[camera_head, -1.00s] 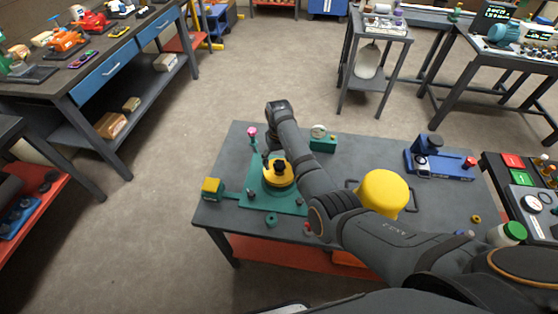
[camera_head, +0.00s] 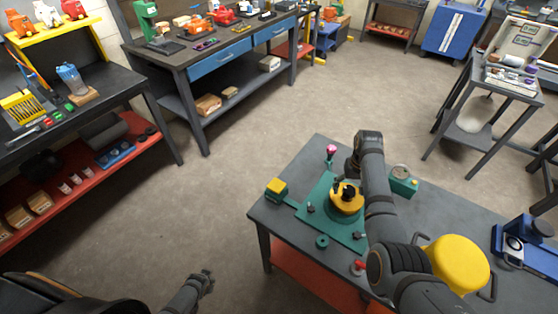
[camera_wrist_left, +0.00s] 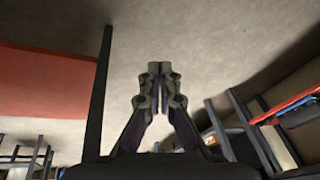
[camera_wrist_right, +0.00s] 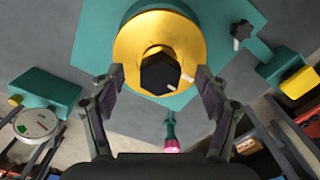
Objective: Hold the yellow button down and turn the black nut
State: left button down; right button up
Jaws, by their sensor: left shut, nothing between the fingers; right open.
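The black nut (camera_wrist_right: 161,73) sits on the yellow round disc (camera_wrist_right: 130,42) of the green fixture plate (camera_head: 322,225) on the grey table. The nut also shows in the head view (camera_head: 347,190). A yellow button block (camera_head: 276,188) on a green base stands at the plate's left; it shows at the right in the right wrist view (camera_wrist_right: 298,82). My right gripper (camera_wrist_right: 160,82) is open, with one finger on each side of the nut, apart from it. My left gripper (camera_head: 208,278) is shut and empty, low at the left, away from the table; its closed fingers fill the left wrist view (camera_wrist_left: 160,72).
A pink-topped post (camera_head: 331,150) stands behind the plate. A green gauge block (camera_head: 403,185), a yellow dome (camera_head: 458,262) and a blue vise-like device (camera_head: 525,242) are on the table's right. Open floor lies between my left gripper and the table.

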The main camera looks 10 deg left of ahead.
pick_arm(q)
jog(key=w+d+r, duration=0.2)
jog(key=w+r, duration=0.6)
jog(key=w, duration=0.4)
jog(key=w+d+r, duration=0.1)
jog(key=w+r, duration=0.7)
jog(key=w, duration=0.5)
pick_arm(e)
jog(key=shift+f, duration=0.1)
pick_arm(q)
jog(key=w+d+r+m+g+h, duration=0.15)
jog(key=w+d+r, duration=0.25)
jog(key=d+r, duration=0.7)
jog(key=w+d+r+m+g, duration=0.25)
jog(key=d+r, duration=0.45)
jog(key=r, duration=0.8)
jog(key=shift+m+t, duration=0.4)
jog(key=shift+t, duration=0.1)
jog(key=shift+w+f, duration=0.2)
jog(key=shift+f, duration=1.3)
jog(key=shift+w+f, duration=0.2)
jog(key=shift+f, duration=1.3)
jog(key=shift+f, duration=0.1)
